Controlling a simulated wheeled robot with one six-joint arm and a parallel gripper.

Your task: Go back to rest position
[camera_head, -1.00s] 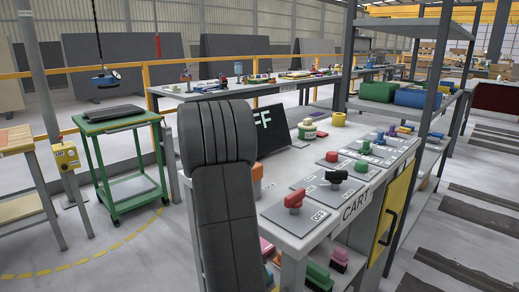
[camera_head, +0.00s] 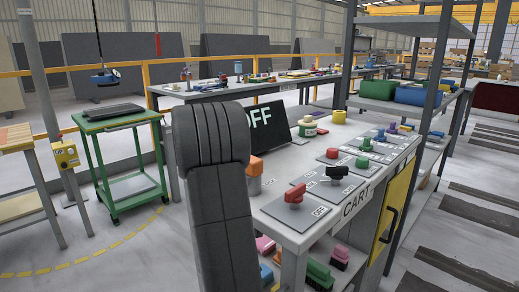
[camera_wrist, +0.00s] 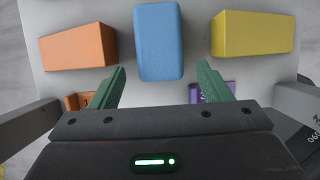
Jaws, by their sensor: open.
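My gripper (camera_wrist: 161,68) shows in the wrist view with its two green fingers spread apart. It is open with nothing between the fingertips. An orange block (camera_wrist: 78,47), a blue block (camera_wrist: 158,42) and a yellow block (camera_wrist: 252,35) lie just beyond the fingers on a pale surface. A small orange piece (camera_wrist: 76,101) and a purple piece (camera_wrist: 212,92) are partly hidden by the gripper. In the head view my dark arm stands in the foreground, and my gripper is hidden there.
A grey cart (camera_head: 285,232) with red, black and green knobs stands right of my arm. A green trolley (camera_head: 125,123) stands at left. Shelving (camera_head: 425,103) rises at right. Floor at lower left is clear.

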